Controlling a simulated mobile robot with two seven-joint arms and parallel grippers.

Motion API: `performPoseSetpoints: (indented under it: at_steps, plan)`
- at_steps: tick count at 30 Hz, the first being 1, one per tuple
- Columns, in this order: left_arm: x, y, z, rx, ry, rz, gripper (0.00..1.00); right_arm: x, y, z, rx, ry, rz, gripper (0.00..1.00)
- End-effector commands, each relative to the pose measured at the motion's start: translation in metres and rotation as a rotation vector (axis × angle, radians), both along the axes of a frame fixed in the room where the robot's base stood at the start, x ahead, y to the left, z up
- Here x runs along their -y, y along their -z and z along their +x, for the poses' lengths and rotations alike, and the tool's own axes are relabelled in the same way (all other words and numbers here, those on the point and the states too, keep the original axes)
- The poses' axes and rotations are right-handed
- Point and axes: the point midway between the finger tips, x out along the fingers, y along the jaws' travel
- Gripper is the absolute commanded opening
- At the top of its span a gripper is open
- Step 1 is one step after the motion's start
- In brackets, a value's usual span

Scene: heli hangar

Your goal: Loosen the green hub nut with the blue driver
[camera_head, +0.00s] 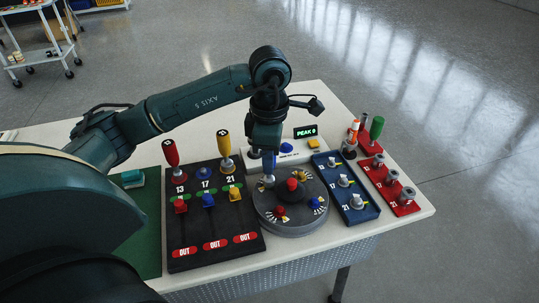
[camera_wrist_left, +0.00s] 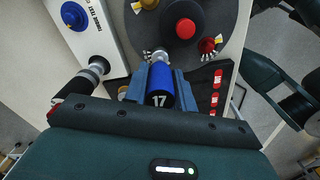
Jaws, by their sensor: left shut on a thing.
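My left gripper (camera_head: 267,150) is shut on the blue driver (camera_head: 268,163), which points down over the back left of the round grey hub (camera_head: 290,228). In the left wrist view the blue driver (camera_wrist_left: 160,85), marked 17, sits between the jaws with its metal tip at the hub's edge. I cannot tell whether the tip touches a nut. The hub carries a red centre knob (camera_head: 292,184), a red nut (camera_head: 281,211) and a blue nut (camera_head: 315,203). I cannot make out a green nut; the driver may hide it. My right gripper is not in view.
The black rack (camera_head: 190,255) holds a red driver (camera_head: 170,152) and a yellow driver (camera_head: 224,145); slot 17 is empty. Behind the hub stands a white tester (camera_head: 300,155) reading PEAK 0. Blue (camera_head: 362,213) and red (camera_head: 407,208) socket trays stand right, near a green-handled tool (camera_head: 376,127).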

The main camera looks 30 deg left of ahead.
Motion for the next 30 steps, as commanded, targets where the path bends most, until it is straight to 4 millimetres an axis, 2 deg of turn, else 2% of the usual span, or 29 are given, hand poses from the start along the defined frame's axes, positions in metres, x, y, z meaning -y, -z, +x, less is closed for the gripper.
performPoseSetpoints:
  at_steps: [7,17,30]
  plan:
    - [0.0,0.001,0.0,0.001,0.059,0.0,0.03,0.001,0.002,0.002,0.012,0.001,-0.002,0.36]
    - [0.0,-0.001,0.0,0.0,0.072,-0.001,0.03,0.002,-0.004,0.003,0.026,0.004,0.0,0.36]
    - [0.0,-0.014,0.0,0.001,0.072,0.0,0.03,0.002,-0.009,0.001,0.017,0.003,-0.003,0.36]
